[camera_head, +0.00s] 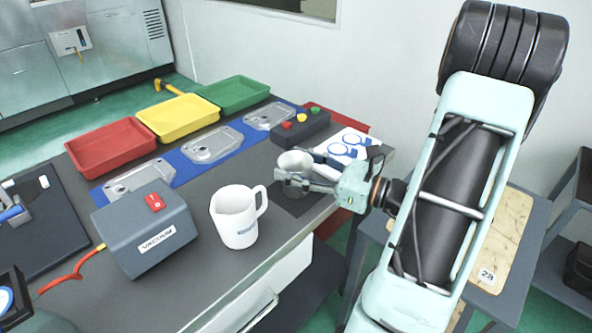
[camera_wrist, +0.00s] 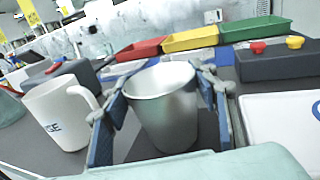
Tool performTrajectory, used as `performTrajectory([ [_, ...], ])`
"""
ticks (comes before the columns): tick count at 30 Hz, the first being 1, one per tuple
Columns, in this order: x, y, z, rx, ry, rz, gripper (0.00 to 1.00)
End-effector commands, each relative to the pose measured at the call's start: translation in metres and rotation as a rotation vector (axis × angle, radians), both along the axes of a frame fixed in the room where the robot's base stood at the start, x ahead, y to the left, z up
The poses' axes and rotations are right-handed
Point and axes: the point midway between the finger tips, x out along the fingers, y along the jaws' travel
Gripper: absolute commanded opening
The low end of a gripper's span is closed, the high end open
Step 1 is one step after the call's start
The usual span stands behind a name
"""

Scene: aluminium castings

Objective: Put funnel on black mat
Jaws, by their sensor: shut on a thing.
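In the wrist view the funnel (camera_wrist: 162,105) stands upright, mouth up, between the blue-grey finger links of my gripper (camera_wrist: 160,92). The black mat (camera_head: 288,207) is a dark square on the grey table, under the funnel and partly hidden by it and my fingers. I cannot tell whether the funnel's lower end touches the mat.
A white mug (camera_head: 233,218) stands left of the mat, with its handle toward the funnel. A grey vacuum box (camera_head: 140,240) is further left. Behind are a control box with coloured buttons (camera_head: 300,128), castings on a blue strip (camera_head: 212,146), and red, yellow and green trays (camera_head: 178,118).

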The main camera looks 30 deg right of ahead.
Motion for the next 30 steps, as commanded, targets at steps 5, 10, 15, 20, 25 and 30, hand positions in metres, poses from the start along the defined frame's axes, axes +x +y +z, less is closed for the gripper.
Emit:
performTrajectory([
  [5, 0.000, 0.000, 0.002, 0.000, -0.001, 0.000, 0.27],
  [10, 0.000, 0.000, -0.003, 0.001, -0.001, 0.000, 0.27],
  [15, 0.000, 0.000, -0.002, 0.000, 0.000, 0.000, 0.71],
  [20, 0.000, 0.000, -0.002, 0.000, 0.000, 0.000, 0.71],
  [25, 0.000, 0.000, 0.001, -0.001, -0.001, 0.000, 0.71],
  [30, -0.015, -0.013, 0.002, -0.001, 0.000, -0.006, 0.71],
])
